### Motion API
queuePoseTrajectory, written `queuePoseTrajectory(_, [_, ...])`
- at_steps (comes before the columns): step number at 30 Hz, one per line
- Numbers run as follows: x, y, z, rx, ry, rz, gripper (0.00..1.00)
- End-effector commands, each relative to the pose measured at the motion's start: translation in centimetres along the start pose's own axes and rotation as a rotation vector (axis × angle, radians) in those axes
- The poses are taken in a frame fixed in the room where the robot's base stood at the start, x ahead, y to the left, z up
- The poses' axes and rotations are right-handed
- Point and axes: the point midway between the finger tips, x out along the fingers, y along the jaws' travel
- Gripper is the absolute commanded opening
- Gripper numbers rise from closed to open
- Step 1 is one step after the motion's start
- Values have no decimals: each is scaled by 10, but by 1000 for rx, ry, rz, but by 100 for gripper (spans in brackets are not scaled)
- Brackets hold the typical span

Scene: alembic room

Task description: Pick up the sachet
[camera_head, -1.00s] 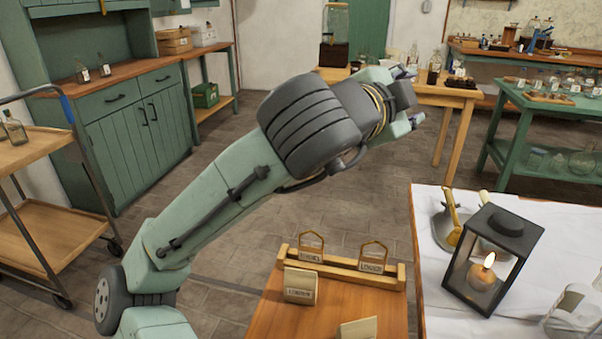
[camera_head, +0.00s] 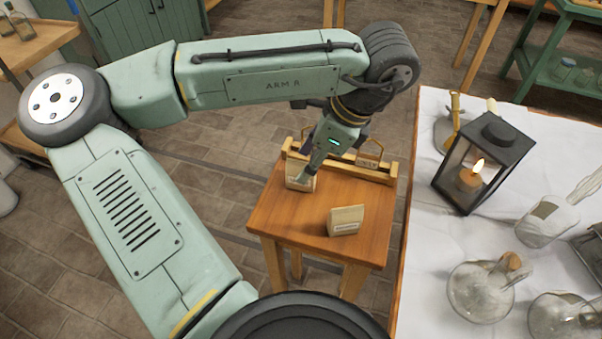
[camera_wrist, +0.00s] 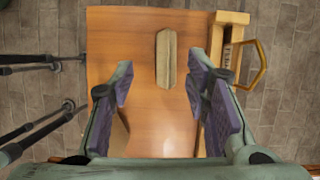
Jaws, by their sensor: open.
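A pale tan sachet (camera_head: 297,185) stands at the left side of the small wooden table, partly hidden by my gripper (camera_head: 312,172) in the head view. In the wrist view the same sachet (camera_wrist: 166,58) shows from above as a narrow upright strip, lined up in the gap between the fingertips and apart from both. My gripper (camera_wrist: 160,68) is open, pointing down and empty. How far its tips are above the sachet is hard to tell. A second tan sachet (camera_head: 346,220) with a label stands nearer the front; in the wrist view it is mostly hidden behind the left finger.
A wooden rack (camera_head: 378,173) with labelled holders runs along the table's back edge, close beside the right finger in the wrist view (camera_wrist: 232,18). The small table (camera_head: 285,222) is otherwise mostly clear. A white-covered table with a lit lantern (camera_head: 484,165) and glass flasks (camera_head: 482,292) stands to the right.

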Motion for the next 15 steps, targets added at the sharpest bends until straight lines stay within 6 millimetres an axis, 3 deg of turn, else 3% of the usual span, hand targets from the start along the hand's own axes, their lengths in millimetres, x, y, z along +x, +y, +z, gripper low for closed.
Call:
queuePoseTrajectory(9, [42,-7,1,0,-1,1,43])
queuePoseTrajectory(15, [51,-7,1,-1,0,-1,43])
